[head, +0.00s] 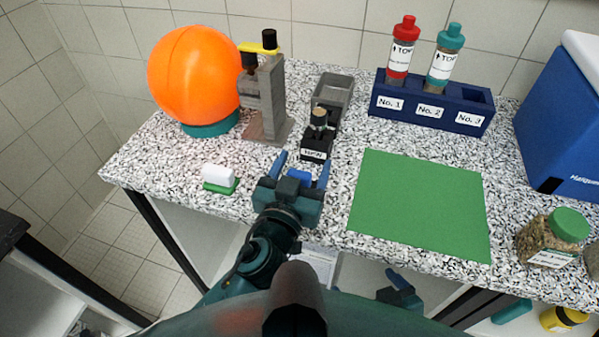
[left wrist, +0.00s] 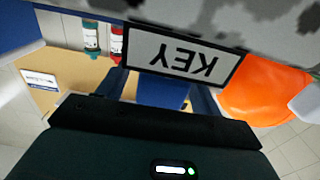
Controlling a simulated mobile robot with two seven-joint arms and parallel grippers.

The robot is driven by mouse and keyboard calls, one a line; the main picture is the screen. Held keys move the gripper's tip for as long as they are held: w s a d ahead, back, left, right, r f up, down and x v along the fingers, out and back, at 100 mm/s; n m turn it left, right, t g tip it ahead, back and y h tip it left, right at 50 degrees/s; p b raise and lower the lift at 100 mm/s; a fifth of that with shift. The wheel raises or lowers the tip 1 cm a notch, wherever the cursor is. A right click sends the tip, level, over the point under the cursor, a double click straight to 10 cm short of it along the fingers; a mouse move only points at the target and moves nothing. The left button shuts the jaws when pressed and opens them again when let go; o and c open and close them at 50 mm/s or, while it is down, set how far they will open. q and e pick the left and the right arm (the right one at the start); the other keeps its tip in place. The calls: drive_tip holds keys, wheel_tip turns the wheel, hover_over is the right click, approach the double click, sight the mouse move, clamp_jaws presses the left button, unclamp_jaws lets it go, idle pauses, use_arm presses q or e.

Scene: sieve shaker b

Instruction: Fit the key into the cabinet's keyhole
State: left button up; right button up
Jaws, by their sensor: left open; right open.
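A small black block labelled KEY (head: 314,154) stands on the speckled bench in the head view. A dark-headed upright piece (head: 319,118) sits on it, possibly the key. My left gripper (head: 302,165) is open and empty just in front of the block, its fingertips short of the upright piece. In the left wrist view, the KEY label (left wrist: 184,56) shows upside down, close beyond the fingers. My right gripper (head: 400,282) is open and low, by the bench's front edge. I cannot identify the cabinet's keyhole in either view.
A grey tray (head: 333,90) lies behind the block. A grey stand (head: 265,95) and orange ball (head: 195,75) are left; a green mat (head: 420,205) and blue tube rack (head: 430,108) are right. A tan panel (left wrist: 75,72) with a label shows in the wrist view.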

use_arm(q)
drive_tip(key=shift+c, duration=0.2)
drive_tip(key=c, duration=1)
